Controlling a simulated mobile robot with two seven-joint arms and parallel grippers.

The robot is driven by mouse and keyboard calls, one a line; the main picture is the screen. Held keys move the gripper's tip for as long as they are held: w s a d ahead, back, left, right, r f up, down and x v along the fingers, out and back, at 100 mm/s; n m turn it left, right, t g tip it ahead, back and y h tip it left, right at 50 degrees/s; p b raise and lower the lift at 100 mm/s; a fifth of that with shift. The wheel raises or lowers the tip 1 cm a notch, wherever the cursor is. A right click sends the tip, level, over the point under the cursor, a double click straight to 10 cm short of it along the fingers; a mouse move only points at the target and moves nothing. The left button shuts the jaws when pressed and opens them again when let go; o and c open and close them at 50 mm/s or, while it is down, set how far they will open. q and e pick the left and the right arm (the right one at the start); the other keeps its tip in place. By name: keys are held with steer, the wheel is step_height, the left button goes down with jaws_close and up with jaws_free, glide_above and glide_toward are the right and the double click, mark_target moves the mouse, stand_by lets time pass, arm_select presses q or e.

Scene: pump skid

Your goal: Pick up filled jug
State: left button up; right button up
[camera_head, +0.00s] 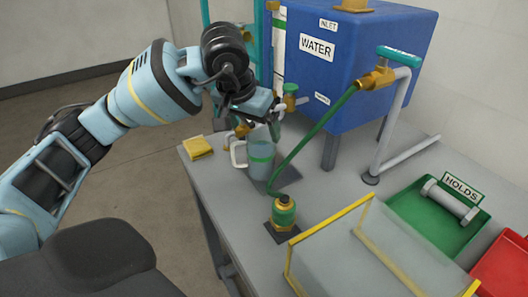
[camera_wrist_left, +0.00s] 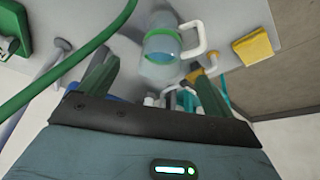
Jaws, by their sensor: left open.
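The jug (camera_head: 262,158) is clear with a green band and a white handle, and holds bluish liquid. It stands upright on a dark pad (camera_head: 284,180) on the grey bench. In the left wrist view the jug (camera_wrist_left: 162,50) shows ahead of the fingers, with its handle to the right. My left gripper (camera_head: 270,118) is above and just behind the jug in the head view, partly hidden by its own wrist. In the left wrist view its two fingers (camera_wrist_left: 152,82) are apart with nothing between them. My right gripper is not in view.
A blue water tank (camera_head: 350,60) with a brass tap stands behind. A green hose (camera_head: 318,128) runs down to a brass-and-green fitting (camera_head: 284,212) close to the jug. A yellow sponge (camera_head: 197,147) lies left. A clear yellow-edged guard (camera_head: 350,262) and a green tray (camera_head: 420,222) are at right.

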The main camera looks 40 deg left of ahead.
mark_target(258, 142)
arm_select(q)
steer(key=x, duration=0.2)
steer(key=shift+f, duration=0.3)
steer(key=x, duration=0.5)
steer(key=shift+w+a, duration=0.15)
steer(key=shift+r, duration=0.1)
steer(key=c, duration=1.8)
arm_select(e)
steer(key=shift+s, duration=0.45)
arm_select(q)
steer(key=shift+r, duration=0.15)
